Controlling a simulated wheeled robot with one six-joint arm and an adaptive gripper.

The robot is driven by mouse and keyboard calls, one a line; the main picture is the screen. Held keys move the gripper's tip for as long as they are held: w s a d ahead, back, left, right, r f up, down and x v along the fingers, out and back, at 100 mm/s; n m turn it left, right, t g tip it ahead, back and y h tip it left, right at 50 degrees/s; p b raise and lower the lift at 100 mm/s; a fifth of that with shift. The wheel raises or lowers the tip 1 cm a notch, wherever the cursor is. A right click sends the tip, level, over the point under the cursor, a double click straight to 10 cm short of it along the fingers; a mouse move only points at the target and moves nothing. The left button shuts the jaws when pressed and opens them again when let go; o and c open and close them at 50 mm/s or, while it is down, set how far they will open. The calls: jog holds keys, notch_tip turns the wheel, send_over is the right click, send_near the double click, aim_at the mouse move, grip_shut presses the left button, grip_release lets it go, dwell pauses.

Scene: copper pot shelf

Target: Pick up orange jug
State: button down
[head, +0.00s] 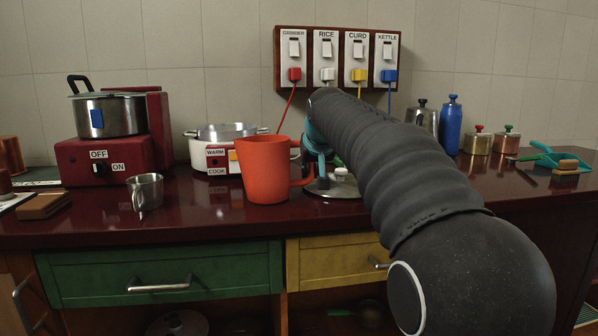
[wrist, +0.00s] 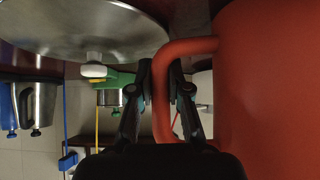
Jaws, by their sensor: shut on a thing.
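The orange jug (head: 265,170) is upright at the counter's front middle, its handle on the right side. I cannot tell whether its base touches the counter. My gripper (wrist: 161,72) is shut on the jug's handle (wrist: 162,105), which runs between the two fingers in the wrist view. The jug's body (wrist: 270,90) fills the right of that view. In the head view my arm comes from the lower right, and the fingertips are mostly hidden by the arm and the handle.
A metal lid (head: 337,184) lies close behind my gripper. A white cooker (head: 222,147) stands behind the jug, and a steel cup (head: 145,191) to its left. A red stove with a pot (head: 109,115) is further left. Flasks and canisters (head: 451,124) stand right of my arm.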

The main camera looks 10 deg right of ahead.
notch_tip(320, 180, up, 5)
jog(key=shift+f+p, duration=0.2)
jog(key=shift+p, duration=0.3)
jog(key=s+d+r, duration=0.2)
jog(key=d+r, duration=0.1)
jog(key=d, duration=0.2)
jog(key=s+d+r+p, duration=0.1)
jog(key=s+d+r, duration=0.1)
jog(key=d, duration=0.3)
jog(key=shift+s+d+r, duration=0.3)
jog(key=shift+d+r, duration=0.05)
jog(key=shift+r, duration=0.35)
